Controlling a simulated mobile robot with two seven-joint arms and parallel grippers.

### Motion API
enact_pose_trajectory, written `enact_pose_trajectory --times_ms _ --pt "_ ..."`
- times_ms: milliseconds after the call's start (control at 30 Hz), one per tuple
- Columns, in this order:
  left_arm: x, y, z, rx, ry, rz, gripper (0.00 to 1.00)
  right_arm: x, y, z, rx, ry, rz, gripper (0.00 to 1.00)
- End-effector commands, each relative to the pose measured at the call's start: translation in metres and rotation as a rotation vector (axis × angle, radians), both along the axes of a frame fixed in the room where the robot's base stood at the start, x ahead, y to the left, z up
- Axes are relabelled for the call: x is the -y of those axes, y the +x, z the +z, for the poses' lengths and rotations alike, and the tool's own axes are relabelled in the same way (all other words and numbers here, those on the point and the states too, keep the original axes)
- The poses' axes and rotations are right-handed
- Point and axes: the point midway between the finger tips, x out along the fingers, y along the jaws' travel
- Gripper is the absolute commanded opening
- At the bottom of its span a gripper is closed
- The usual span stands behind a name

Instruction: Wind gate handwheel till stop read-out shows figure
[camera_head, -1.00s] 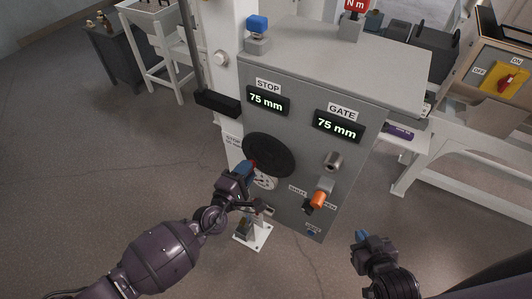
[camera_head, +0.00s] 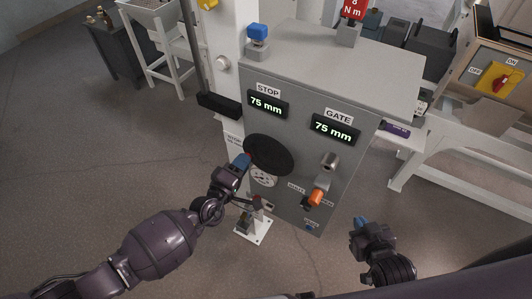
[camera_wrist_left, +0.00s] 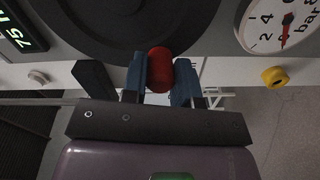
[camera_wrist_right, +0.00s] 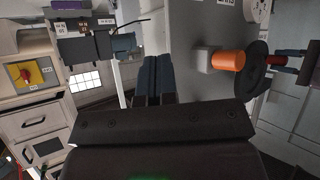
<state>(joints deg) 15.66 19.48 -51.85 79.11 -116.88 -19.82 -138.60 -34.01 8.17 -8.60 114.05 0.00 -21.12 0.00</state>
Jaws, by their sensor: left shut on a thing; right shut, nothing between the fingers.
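The black gate handwheel (camera_head: 272,153) sits on the front of the grey cabinet. My left gripper (camera_head: 244,160) is at the wheel's left rim; in the left wrist view its blue fingers (camera_wrist_left: 159,78) are shut on the wheel's red knob (camera_wrist_left: 159,64). The STOP read-out (camera_head: 267,104) shows 75 mm. The GATE read-out (camera_head: 335,129) also shows 75 mm. My right gripper (camera_head: 361,223) is shut and empty, to the right of the cabinet's lower front. Its closed fingers show in the right wrist view (camera_wrist_right: 158,78).
An orange-handled lever (camera_head: 318,197) sticks out of the panel between wheel and right gripper. A round gauge (camera_head: 264,177) is under the wheel. A blue knob (camera_head: 257,31) stands on the cabinet top. A yellow switch plate (camera_head: 497,80) is at far right.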

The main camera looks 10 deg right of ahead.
Motion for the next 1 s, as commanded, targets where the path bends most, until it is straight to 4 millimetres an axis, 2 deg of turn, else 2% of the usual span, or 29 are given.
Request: enact_pose_trajectory --times_ms 200,500,867,1000 --pt "0.002 0.0 0.012 0.068 0.089 -0.004 0.04 0.001 -0.008 0.008 -0.022 0.0 -0.003 0.0" --pt "-0.001 0.002 0.026 0.226 0.303 -0.003 0.04 0.001 -0.01 0.007 -0.023 0.0 -0.005 0.0" --pt "-0.002 0.002 0.027 0.246 0.333 -0.004 0.04 0.0 -0.002 0.013 -0.004 0.0 0.0 0.0" --pt "0.0 0.001 0.032 0.289 0.392 -0.003 0.04 0.0 0.0 0.014 0.0 0.001 0.001 0.0"
